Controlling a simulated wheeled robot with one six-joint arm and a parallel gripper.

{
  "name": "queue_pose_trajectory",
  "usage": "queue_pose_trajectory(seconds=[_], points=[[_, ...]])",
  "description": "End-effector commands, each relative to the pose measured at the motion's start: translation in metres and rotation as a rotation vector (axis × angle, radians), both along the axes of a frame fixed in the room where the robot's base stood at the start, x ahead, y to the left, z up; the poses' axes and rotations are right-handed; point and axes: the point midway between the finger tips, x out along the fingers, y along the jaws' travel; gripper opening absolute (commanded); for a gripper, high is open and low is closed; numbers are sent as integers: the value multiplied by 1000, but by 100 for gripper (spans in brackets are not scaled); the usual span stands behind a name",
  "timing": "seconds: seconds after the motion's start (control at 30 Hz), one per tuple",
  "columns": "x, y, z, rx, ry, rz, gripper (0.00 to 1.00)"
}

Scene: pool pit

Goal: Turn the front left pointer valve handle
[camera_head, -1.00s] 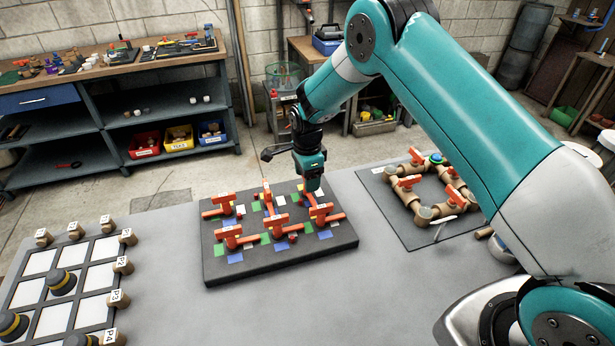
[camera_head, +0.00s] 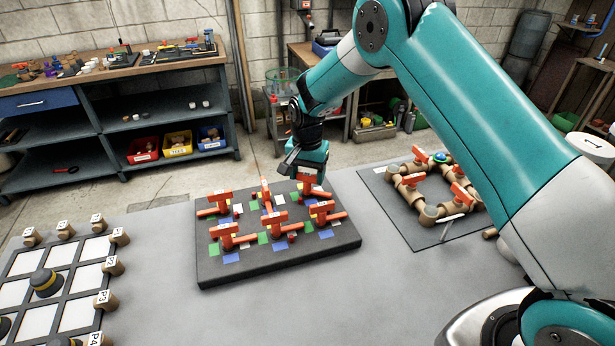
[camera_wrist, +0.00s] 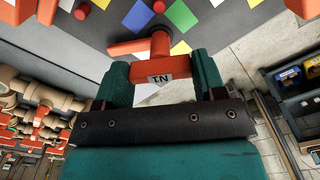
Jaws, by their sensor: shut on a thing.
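A dark board (camera_head: 212,275) carries several red pointer valve handles in two rows. My gripper (camera_head: 308,177) is low over the back right handle (camera_head: 312,189) of the board in the head view. In the wrist view, the two teal fingers of my gripper (camera_wrist: 161,72) stand on either side of a red handle block (camera_wrist: 160,66) with a small white label, and are shut on it. A red bar (camera_wrist: 127,48) reaches left from that handle. The front left handle as seen in the head picture (camera_head: 229,239) stands free, away from the gripper. Fingertip contact is partly hidden.
Coloured squares lie among the handles. A mat with a brown pipe loop and red valves (camera_head: 405,185) lies to the right. A white grid board with knobs (camera_head: 42,262) is at the left. The grey table in front (camera_head: 300,310) is clear.

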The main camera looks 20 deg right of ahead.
Motion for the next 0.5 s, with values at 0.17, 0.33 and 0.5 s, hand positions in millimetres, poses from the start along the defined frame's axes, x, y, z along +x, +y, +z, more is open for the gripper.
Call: queue_pose_trajectory(seconds=[0.17, 0.33, 0.5], points=[[1, 0, -1, -1, -3, 166, 40], [1, 0, -1, 0, -2, 328, 40], [1, 0, -1, -1, -2, 490, 40]])
